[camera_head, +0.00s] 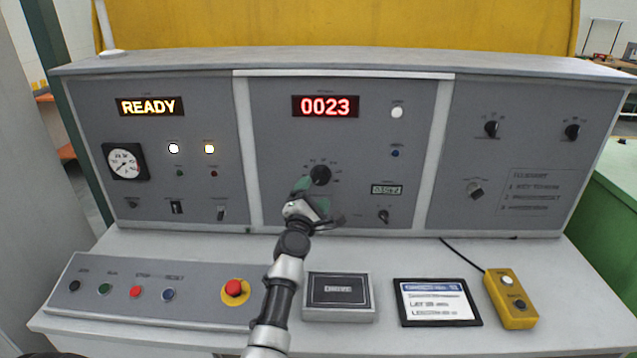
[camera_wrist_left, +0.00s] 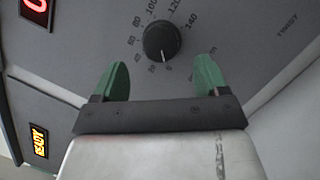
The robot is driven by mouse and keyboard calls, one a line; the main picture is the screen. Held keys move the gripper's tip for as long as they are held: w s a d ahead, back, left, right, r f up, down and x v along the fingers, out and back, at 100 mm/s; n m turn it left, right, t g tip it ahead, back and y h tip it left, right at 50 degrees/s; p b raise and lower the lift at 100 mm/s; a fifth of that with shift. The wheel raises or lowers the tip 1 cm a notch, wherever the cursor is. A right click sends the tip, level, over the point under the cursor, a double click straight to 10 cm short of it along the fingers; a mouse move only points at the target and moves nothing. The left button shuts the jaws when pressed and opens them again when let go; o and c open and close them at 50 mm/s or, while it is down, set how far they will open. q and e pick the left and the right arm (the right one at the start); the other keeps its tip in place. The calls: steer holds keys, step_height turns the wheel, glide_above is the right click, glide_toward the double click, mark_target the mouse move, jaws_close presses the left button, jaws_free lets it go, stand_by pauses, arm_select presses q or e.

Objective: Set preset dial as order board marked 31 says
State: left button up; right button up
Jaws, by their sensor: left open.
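A round black dial (camera_head: 320,175) sits on the middle panel under the red display. In the left wrist view the dial (camera_wrist_left: 161,41) has a printed scale with readable marks such as 60, 80, 100, 120 and 140. Its white pointer mark faces the bottom of that view, toward the gripper. My left gripper (camera_head: 313,195) has green fingers. It is open just short of the dial, and its fingertips (camera_wrist_left: 162,72) are apart with nothing between them. A framed order board (camera_head: 437,302) lies on the desk; its small print and number are too blurred to read surely. My right gripper is out of view.
The red display (camera_head: 325,106) reads 0023 and the amber one (camera_head: 147,106) reads READY. A small knob (camera_head: 383,215) and meter (camera_head: 387,189) are right of the gripper. A red stop button (camera_head: 235,290), dark box (camera_head: 339,297) and yellow pendant (camera_head: 510,298) are on the desk.

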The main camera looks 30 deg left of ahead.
mark_target(319, 180)
arm_select(q)
steer(key=x, duration=0.4)
steer(key=shift+f+b, duration=0.15)
steer(key=shift+b, duration=0.15)
steer(key=shift+w, duration=0.25)
steer(key=shift+w+a, duration=0.1)
steer(key=shift+w, duration=0.05)
steer(key=shift+c, duration=0.9)
steer(key=c, duration=0.7)
steer(key=shift+c, duration=0.2)
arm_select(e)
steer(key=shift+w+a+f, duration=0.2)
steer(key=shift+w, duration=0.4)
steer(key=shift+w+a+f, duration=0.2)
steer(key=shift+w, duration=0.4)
